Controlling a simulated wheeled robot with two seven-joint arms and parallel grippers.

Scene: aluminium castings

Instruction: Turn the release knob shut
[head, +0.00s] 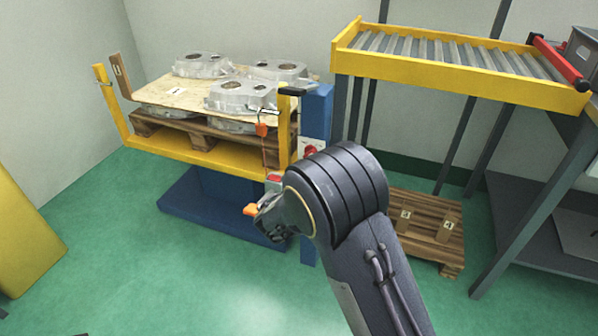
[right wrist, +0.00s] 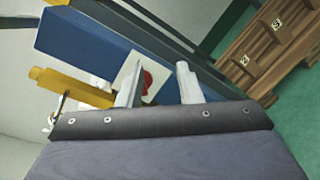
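The red release knob (right wrist: 147,82) sits on a white plate on the side of a blue post (right wrist: 110,48) in the right wrist view. A red knob on a pale plate (head: 309,150) also shows on the blue post in the head view. My right gripper (right wrist: 160,68) is open, its two fingers apart and pointing towards the post. The knob appears between the fingers, close to the left one, which partly covers it. I cannot tell whether they touch. In the head view my right arm hides most of this gripper. My left gripper is not in view.
The yellow lift platform (head: 215,158) carries a wooden pallet with several aluminium castings. A roller conveyor (head: 450,77) stands at the right. A small pallet (head: 428,238) lies on the floor beyond my arm.

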